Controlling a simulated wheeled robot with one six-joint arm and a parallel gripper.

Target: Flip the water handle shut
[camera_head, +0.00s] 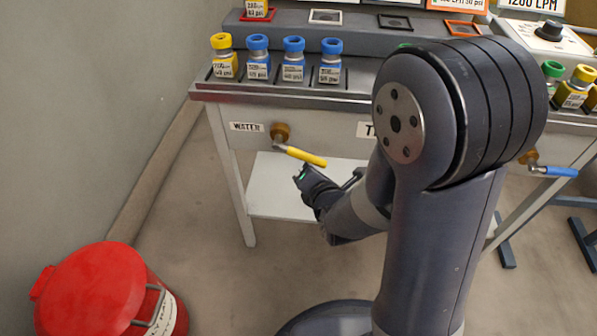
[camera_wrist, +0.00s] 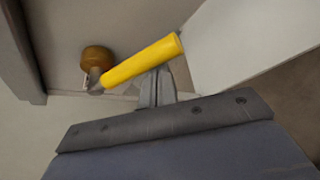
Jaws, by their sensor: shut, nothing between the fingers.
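The water handle (camera_head: 305,157) is a yellow lever on a brass valve (camera_head: 281,131) beside the WATER label (camera_head: 246,127) on the bench's front panel. In the head view it points right and slightly down from the valve. In the wrist view the yellow lever (camera_wrist: 143,62) runs up and right from the brass valve body (camera_wrist: 98,58). My gripper (camera_head: 300,173) is just below the lever. In the wrist view my shut, empty fingers (camera_wrist: 157,80) reach the lever's lower edge near its free end. I cannot tell whether they touch it.
A blue-handled valve (camera_head: 553,171) is at the far right of the bench. Yellow and blue capped bottles (camera_head: 293,60) stand on the benchtop above. A white lower shelf (camera_head: 275,190) lies behind my gripper. A red bin (camera_head: 95,290) stands on the floor at lower left.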

